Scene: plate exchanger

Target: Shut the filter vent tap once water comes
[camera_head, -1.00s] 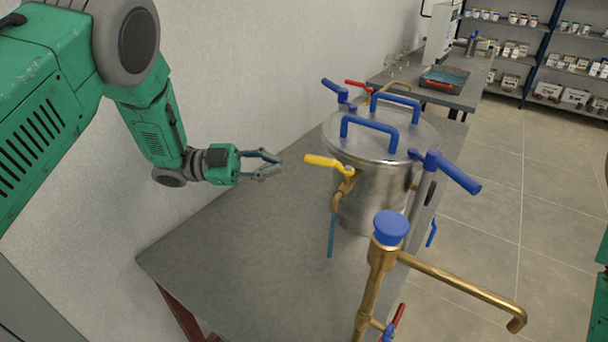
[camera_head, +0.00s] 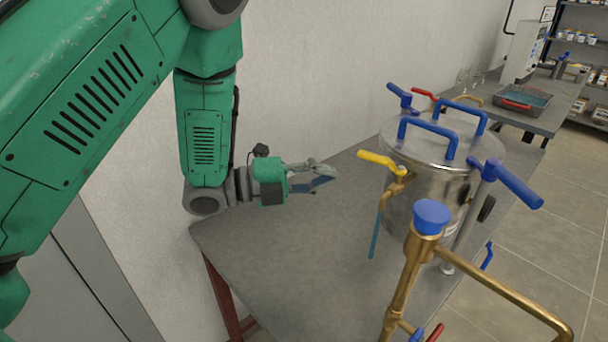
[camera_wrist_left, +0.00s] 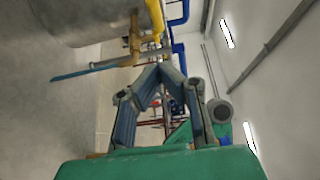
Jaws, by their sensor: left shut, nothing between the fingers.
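The filter is a steel pot (camera_head: 432,190) with blue lid handles. A tap with a yellow lever (camera_head: 382,163) and brass body sits on its near left side; the lever points left. A thin blue strand (camera_head: 375,236) hangs below its spout; I cannot tell if it is water or a tube. My left gripper (camera_head: 333,174) is shut and empty, left of the lever and apart from it. In the left wrist view its fingertips (camera_wrist_left: 162,70) meet, and the yellow lever (camera_wrist_left: 156,14) shows beyond them. My right gripper is out of view.
A brass pipe with a blue knob (camera_head: 431,216) stands in front of the pot. The grey table (camera_head: 300,240) is bare left of the pot, below my gripper. A wall runs behind. A tray (camera_head: 523,100) sits on a farther table.

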